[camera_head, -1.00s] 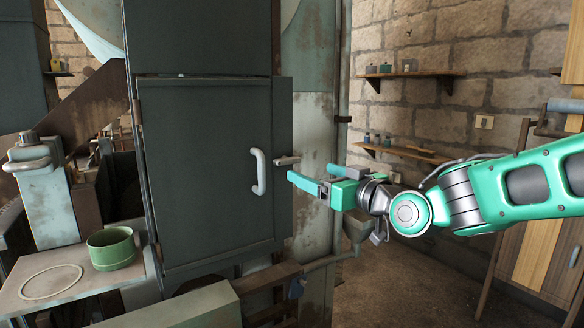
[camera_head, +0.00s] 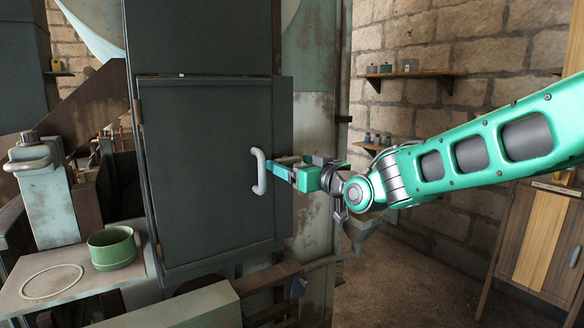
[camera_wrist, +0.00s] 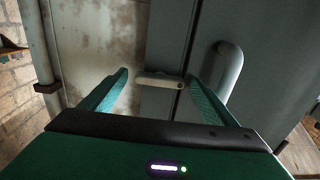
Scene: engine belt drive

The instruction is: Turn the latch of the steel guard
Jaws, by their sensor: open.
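The steel guard (camera_head: 205,200) is a dark grey, shut panel with a pale upright handle (camera_head: 259,171) near its right edge. The latch (camera_wrist: 160,81) is a small light bar with rounded ends, lying level across the guard's edge in the wrist view. In the head view my gripper hides most or all of it. My gripper (camera_head: 274,165) is at the guard's right edge, close to the handle. In the wrist view its two green fingers are apart, one on each side of the latch. I cannot tell whether either finger touches it. The handle (camera_wrist: 220,76) stands beside the right finger.
A green pot (camera_head: 112,248) stands on a ledge at the left. A beam and bracket (camera_head: 320,262) run below the guard. Shelves (camera_head: 415,74) hang on the stone wall at the right. The floor right of the machine is open.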

